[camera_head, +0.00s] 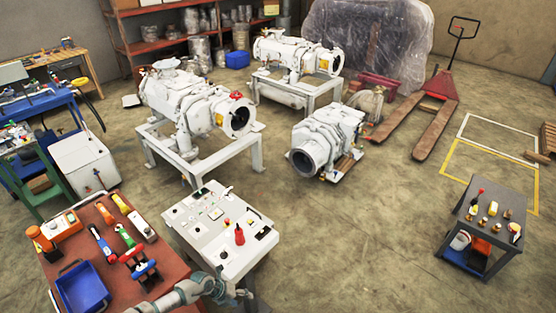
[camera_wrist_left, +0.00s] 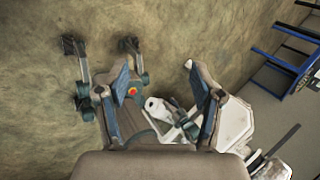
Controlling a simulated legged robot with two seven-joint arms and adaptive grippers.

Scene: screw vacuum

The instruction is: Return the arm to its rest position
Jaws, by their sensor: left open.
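My left arm (camera_head: 185,293) comes in at the bottom of the head view, in front of the red-brown tool table and the white control console. My left gripper (camera_head: 240,293) is beside the console's lower front, small and partly cut by the dark background. In the left wrist view, the two fingers of my left gripper (camera_wrist_left: 158,78) stand apart with nothing between their tips. Beyond them are bare floor and jointed dark parts that I cannot identify surely. My right arm does not show clearly in either view.
The white console (camera_head: 218,225) and the tool table (camera_head: 105,245) with a blue bin (camera_head: 82,288) stand close to the arm. White vacuum pumps (camera_head: 190,105) are farther back. A small grey cart (camera_head: 490,225) is at right. The centre floor is clear.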

